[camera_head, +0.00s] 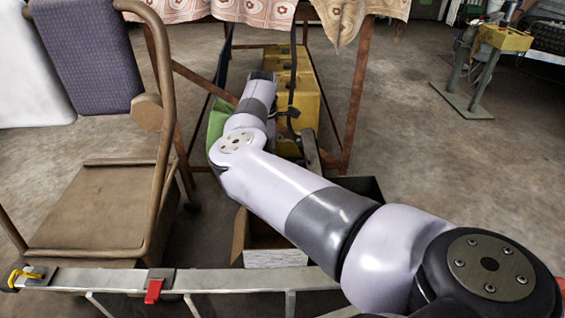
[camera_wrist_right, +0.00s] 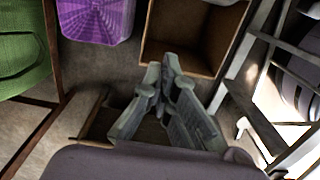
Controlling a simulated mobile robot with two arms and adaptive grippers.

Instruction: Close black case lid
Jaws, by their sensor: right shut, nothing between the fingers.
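A dark box edge (camera_head: 366,188) shows behind my right arm in the head view, most of it hidden by the arm. I cannot tell if it is the black case, and no lid is clearly visible. My right gripper (camera_wrist_right: 160,76) is shut and empty in the middle of the right wrist view, its fingertips close together. It points toward an open brown box (camera_wrist_right: 212,62), and I cannot tell the gap. In the head view the gripper is partly hidden beyond my forearm. My left gripper is in neither view.
A cardboard box (camera_head: 240,236) stands under my right arm. A metal rail (camera_head: 100,279) crosses the front. A brown trolley (camera_head: 95,215) stands left. Yellow cases (camera_head: 305,95) sit under the cloth-covered table. Purple (camera_wrist_right: 95,18) and green (camera_wrist_right: 22,62) items flank the gripper's left.

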